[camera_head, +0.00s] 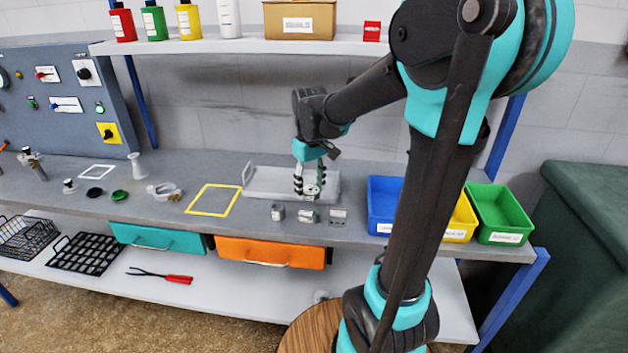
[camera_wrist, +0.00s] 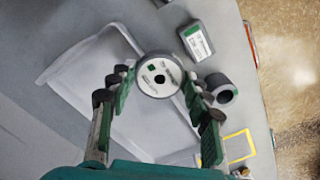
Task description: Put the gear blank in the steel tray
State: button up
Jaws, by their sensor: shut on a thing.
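The gear blank is a round, pale grey disc with a dark central hole and a green mark. In the wrist view the gear blank (camera_wrist: 146,87) sits between my fingertips. My gripper (camera_head: 309,185) is shut on it, pointing down over the bench; it also shows in the wrist view (camera_wrist: 158,83). The steel tray (camera_head: 258,193) is a shallow, light grey tray on the bench, behind and left of my gripper. In the wrist view the tray (camera_wrist: 80,75) lies below my fingers, and the blank overlaps its rim. The blank's height above it is unclear.
Several small grey metal parts (camera_head: 307,216) stand along the bench front, near my gripper. A yellow outlined square (camera_head: 206,212) lies left. A blue bin (camera_head: 381,207), a yellow one and a green bin (camera_head: 501,216) stand right. A shelf (camera_head: 240,47) runs above.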

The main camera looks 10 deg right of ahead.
jog(key=w, duration=0.2)
jog(key=w+d, duration=0.1)
jog(key=w, duration=0.2)
jog(key=w+d, duration=0.1)
jog(key=w, duration=0.2)
jog(key=shift+d, duration=0.25)
jog(key=shift+w+d+f, duration=0.1)
jog(key=shift+w+f, duration=0.1)
jog(key=shift+f, duration=1.55)
jog(key=shift+f, duration=0.15)
jog(key=o, duration=1.5)
jog(key=shift+r, duration=3.9)
